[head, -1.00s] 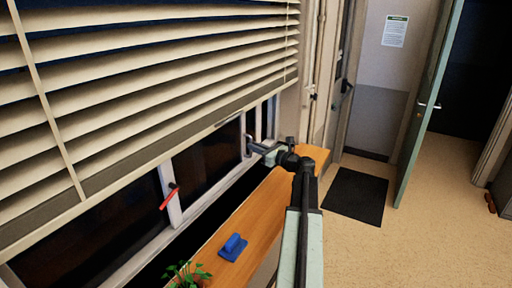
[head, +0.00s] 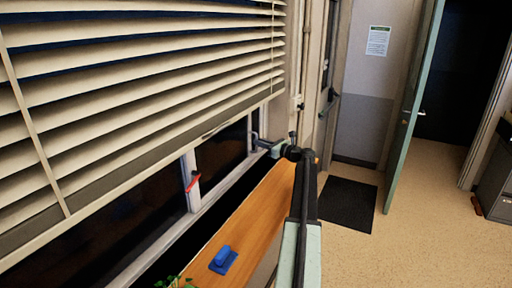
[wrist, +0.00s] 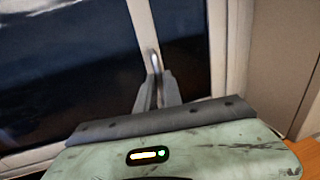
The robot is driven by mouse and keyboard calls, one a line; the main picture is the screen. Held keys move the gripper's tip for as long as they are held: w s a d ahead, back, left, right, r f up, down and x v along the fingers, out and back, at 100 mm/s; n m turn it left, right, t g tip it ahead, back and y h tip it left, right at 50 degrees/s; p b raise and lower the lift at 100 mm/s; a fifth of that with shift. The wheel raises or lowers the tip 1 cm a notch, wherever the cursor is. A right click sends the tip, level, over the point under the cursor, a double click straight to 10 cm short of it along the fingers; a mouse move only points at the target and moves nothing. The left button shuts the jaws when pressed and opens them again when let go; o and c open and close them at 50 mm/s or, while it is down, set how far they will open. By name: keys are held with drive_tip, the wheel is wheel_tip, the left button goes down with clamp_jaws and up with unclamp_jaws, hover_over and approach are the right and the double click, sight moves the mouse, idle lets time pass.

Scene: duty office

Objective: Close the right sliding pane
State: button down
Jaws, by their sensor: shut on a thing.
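The right sliding pane (head: 222,160) is dark glass in a pale frame, below the blind. Its far upright also shows in the wrist view (wrist: 143,38). A small upright handle (wrist: 154,60) sits on that upright. My gripper (wrist: 157,88) is shut on the handle, with both fingers close together around its lower part. In the head view, my gripper (head: 266,144) reaches the far upright from the right. A dark strip (wrist: 182,45) lies between this upright and the pale side frame (wrist: 231,55) to its right. The handle's lower end is hidden by my fingers.
A red lever (head: 193,181) sits on the pane's near upright. The slatted blind (head: 140,90) hangs over the window top. A wooden sill (head: 250,215) holds a blue object (head: 223,259) and a plant (head: 175,282). Open floor (head: 400,235) lies right.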

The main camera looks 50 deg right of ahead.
drive_tip(key=shift+d, duration=0.35)
drive_tip(key=shift+r, duration=0.1)
drive_tip(key=c, duration=1.5)
unclamp_jaws()
drive_tip(key=shift+d, duration=0.15)
drive_tip(key=s, duration=0.7)
drive_tip(key=shift+s, duration=0.4)
